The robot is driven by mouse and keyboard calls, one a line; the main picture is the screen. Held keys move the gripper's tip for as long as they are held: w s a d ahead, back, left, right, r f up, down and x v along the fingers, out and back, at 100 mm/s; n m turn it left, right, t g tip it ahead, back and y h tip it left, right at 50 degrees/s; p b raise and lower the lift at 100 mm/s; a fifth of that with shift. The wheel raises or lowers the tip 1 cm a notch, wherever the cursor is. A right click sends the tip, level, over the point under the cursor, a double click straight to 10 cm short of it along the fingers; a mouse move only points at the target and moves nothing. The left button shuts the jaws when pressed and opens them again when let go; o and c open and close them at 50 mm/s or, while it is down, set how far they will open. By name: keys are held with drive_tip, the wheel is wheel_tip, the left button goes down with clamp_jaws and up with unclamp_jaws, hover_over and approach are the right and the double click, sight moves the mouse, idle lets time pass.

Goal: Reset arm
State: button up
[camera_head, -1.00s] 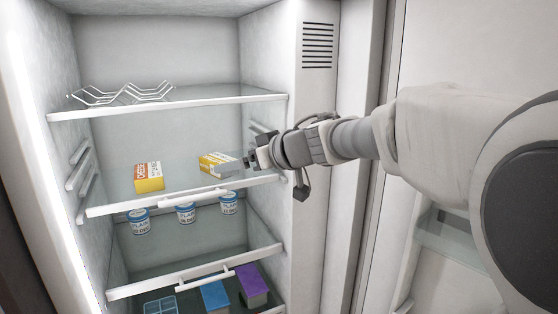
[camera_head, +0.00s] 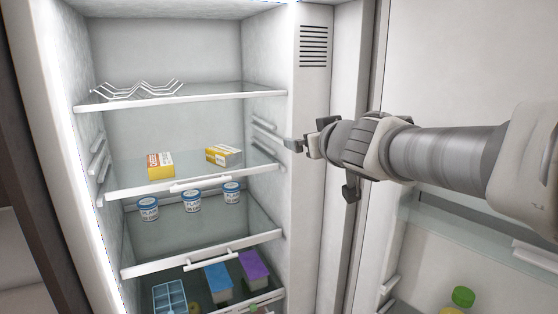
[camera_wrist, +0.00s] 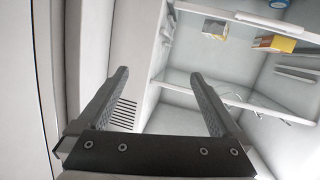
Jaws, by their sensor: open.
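My gripper (camera_head: 298,146) is at the right front edge of the open fridge (camera_head: 312,105), outside the shelves. In the wrist view its two dark fingers (camera_wrist: 162,100) are spread apart with nothing between them. A yellow and red box (camera_head: 160,165) stands on the second shelf, apart from my gripper. A yellow and white box (camera_head: 223,155) lies to its right on the same shelf, also apart from the gripper. Both boxes also show at the top of the wrist view.
A wire rack (camera_head: 135,90) sits on the top shelf. Several white tubs (camera_head: 191,201) stand below the boxes. A blue tray (camera_head: 170,297), a blue-lidded box (camera_head: 218,282) and a purple-lidded box (camera_head: 254,270) are at the bottom. A green-capped bottle (camera_head: 460,300) is at the lower right.

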drive_tip(key=s+d+f+m+g+h, duration=0.4)
drive_tip(key=s+d+f+h, duration=0.3)
drive_tip(key=s+d, duration=0.5)
drive_tip(key=s+a+f+g+y, duration=0.2)
drive_tip(key=s+f+g, duration=0.1)
drive_tip(key=s+f, duration=0.4)
drive_tip(key=s+a+f+g+y, duration=0.2)
drive_tip(key=s+f, duration=0.3)
drive_tip(key=s, duration=0.5)
wheel_tip(320, 180, down, 8)
drive_tip(key=b, duration=0.7)
drive_tip(key=shift+w+a+r+b, duration=0.2)
drive_tip(key=shift+r+b, duration=0.05)
drive_tip(key=shift+b, duration=0.05)
